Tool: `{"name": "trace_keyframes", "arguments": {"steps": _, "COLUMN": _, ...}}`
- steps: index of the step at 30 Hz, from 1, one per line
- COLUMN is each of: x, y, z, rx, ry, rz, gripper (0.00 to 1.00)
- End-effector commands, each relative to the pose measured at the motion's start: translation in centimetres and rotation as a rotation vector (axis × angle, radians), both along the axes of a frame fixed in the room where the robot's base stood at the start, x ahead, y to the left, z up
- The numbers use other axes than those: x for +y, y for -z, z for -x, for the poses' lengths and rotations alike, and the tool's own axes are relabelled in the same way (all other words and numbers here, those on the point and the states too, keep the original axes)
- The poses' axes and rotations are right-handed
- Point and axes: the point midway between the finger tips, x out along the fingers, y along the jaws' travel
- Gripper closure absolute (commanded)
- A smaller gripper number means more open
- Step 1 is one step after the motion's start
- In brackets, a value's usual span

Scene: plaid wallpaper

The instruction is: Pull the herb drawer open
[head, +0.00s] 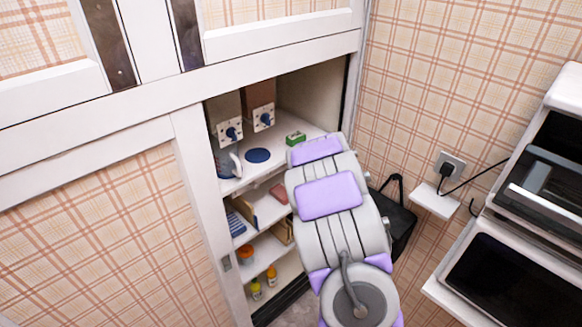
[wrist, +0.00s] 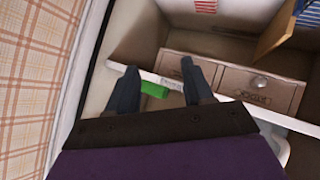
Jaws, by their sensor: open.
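The label is too small to read, so I cannot tell whether this is the herb drawer. A second similar drawer front (wrist: 175,67) adjoins it on the left, partly hidden by my right finger. In the head view my arm hides the gripper and the drawers.
A green box (head: 296,138) lies on the cupboard's white shelf (head: 275,150), near two dispensers (head: 230,132) (head: 263,118). It shows between my fingers in the wrist view (wrist: 155,90). Lower shelves hold jars (head: 271,275). A plaid wall and a white oven stand (head: 500,275) are to the right.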

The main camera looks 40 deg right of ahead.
Motion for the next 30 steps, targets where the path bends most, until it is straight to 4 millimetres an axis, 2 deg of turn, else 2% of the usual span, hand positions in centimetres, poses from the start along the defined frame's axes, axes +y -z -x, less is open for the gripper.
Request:
{"name": "trace_keyframes", "arguments": {"steps": 1, "x": -1.0, "y": 1.2, "z": -0.1, "rx": -0.034, "ry": -0.024, "rz": -0.007, "gripper": 0.49}}
{"name": "trace_keyframes", "arguments": {"steps": 4, "x": -1.8, "y": 3.0, "z": -0.7, "rx": -0.123, "ry": -0.089, "rz": -0.018, "gripper": 0.49}}
{"name": "trace_keyframes", "arguments": {"steps": 6, "x": -2.0, "y": 4.3, "z": -0.9, "rx": -0.191, "ry": -0.131, "rz": -0.034, "gripper": 0.49}}
{"name": "trace_keyframes", "arguments": {"steps": 11, "x": -1.6, "y": 6.0, "z": -0.9, "rx": -0.374, "ry": -0.217, "rz": -0.079, "gripper": 0.49}}
{"name": "trace_keyframes", "arguments": {"steps": 18, "x": -0.1, "y": 6.6, "z": 0.2, "rx": -0.602, "ry": -0.285, "rz": -0.137, "gripper": 0.49}}
{"name": "trace_keyframes", "arguments": {"steps": 23, "x": 0.4, "y": 6.4, "z": 0.4, "rx": -0.668, "ry": -0.3, "rz": -0.151, "gripper": 0.49}}
{"name": "trace_keyframes", "arguments": {"steps": 26, "x": 0.4, "y": 6.3, "z": -0.2, "rx": -0.677, "ry": -0.305, "rz": -0.15, "gripper": 0.49}}
{"name": "trace_keyframes", "arguments": {"steps": 30, "x": 0.2, "y": 6.2, "z": -2.1, "rx": -0.681, "ry": -0.307, "rz": -0.149, "gripper": 0.49}}
